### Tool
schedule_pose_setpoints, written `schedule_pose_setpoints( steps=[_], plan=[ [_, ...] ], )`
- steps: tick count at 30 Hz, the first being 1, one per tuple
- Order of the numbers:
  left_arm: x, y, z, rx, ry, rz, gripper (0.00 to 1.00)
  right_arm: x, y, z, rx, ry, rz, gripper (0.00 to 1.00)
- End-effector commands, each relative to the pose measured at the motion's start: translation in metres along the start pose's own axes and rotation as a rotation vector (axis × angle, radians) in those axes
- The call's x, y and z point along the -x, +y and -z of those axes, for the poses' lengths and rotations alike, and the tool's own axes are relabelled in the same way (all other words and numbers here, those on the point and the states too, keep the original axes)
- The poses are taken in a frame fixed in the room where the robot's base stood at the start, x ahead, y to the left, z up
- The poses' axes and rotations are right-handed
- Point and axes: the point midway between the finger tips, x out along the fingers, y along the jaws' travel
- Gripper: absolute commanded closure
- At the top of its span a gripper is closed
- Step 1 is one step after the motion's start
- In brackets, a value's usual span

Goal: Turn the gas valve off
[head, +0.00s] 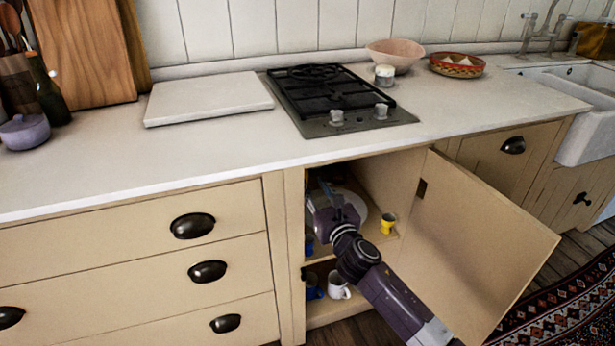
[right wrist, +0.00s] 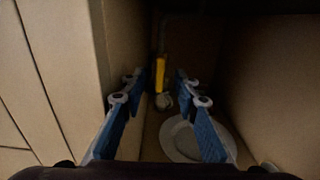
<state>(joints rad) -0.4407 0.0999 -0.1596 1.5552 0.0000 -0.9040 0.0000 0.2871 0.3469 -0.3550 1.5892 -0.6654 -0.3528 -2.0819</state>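The gas valve's yellow handle (right wrist: 160,75) shows in the right wrist view, upright at the back of the dark cupboard, with a grey pipe (right wrist: 164,40) behind it. My right gripper (head: 325,195) reaches into the open cupboard below the hob. Its two blue-padded fingers are spread with nothing gripped. In the right wrist view the handle appears between the fingertips, seemingly beyond them; the exact gap is hard to judge. In the head view the valve is hidden by the arm and the cupboard. My left gripper is not in view.
The cupboard door (head: 480,240) stands open on the right. A white plate (right wrist: 185,138), a yellow cup (head: 387,223) and mugs (head: 338,285) sit on the shelves. The cupboard's left wall (right wrist: 75,70) is close to the fingers. The gas hob (head: 335,98) is above.

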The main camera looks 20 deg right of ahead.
Motion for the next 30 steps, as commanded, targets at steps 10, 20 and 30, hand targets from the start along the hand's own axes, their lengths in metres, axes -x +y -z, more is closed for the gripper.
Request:
schedule_pose_setpoints(
  steps=[10, 20, 30],
  plan=[
    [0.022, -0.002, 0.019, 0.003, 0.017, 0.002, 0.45, -0.048, 0.0, 0.001, -0.002, 0.0, 0.0, 0.72],
    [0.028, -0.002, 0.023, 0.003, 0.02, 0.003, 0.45, -0.056, 0.0, 0.0, -0.001, 0.0, -0.001, 0.72],
    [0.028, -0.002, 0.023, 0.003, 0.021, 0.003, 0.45, -0.055, 0.0, 0.0, -0.001, 0.0, 0.0, 0.98]
  ],
)
